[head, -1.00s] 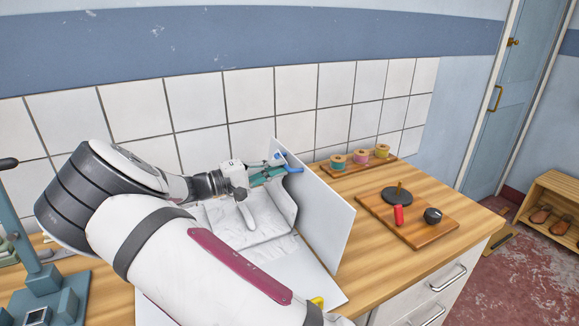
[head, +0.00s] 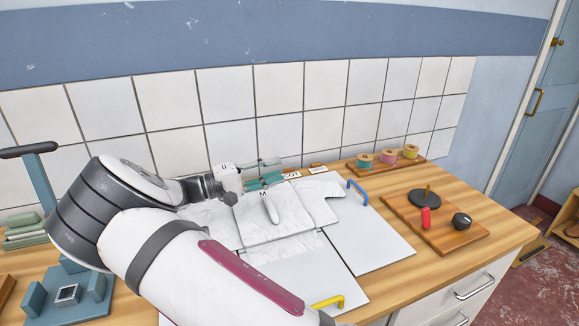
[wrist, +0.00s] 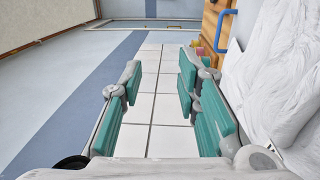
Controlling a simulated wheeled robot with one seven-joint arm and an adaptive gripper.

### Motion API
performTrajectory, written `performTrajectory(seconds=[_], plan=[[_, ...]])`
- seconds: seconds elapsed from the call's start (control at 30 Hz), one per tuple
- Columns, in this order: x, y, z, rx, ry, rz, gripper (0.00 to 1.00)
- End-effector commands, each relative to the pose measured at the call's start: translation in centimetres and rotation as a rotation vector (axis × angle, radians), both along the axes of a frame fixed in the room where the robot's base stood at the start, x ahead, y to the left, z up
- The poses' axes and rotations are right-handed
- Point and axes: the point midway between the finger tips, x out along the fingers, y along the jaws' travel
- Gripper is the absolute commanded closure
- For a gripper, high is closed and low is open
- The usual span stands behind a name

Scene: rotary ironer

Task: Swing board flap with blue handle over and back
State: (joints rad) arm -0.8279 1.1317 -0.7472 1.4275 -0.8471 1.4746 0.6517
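The white board flap with the blue handle (head: 372,241) lies flat on the worktop at the right of the folding board. A white garment (head: 270,216) lies on the middle of the board, partly on the flap. My gripper (head: 274,171) is above the board's far side, left of the blue handle and apart from it. Its teal fingers (wrist: 157,95) are parted with nothing between them.
A yellow handle (head: 328,302) is on the near panel. Small labels (head: 292,175) lie behind the board. Thread spools (head: 387,156) on a rack and a wooden board (head: 437,222) with a red item and black knob stand right. A teal press (head: 75,285) stands left.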

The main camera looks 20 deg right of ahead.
Motion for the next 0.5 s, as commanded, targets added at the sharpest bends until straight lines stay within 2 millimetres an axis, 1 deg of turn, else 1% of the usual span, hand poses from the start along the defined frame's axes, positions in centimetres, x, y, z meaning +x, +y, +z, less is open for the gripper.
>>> performTrajectory(seconds=[0.03, 0.2, 0.33, 0.5], plan=[[0.1, 1.0, -0.1, 0.000, -0.002, 0.003, 0.70], [0.0, 3.3, -0.2, 0.000, -0.001, 0.002, 0.70], [0.0, 4.2, -0.3, -0.001, 0.000, 0.001, 0.70], [0.0, 4.4, -0.3, 0.000, 0.000, 0.000, 0.70]])
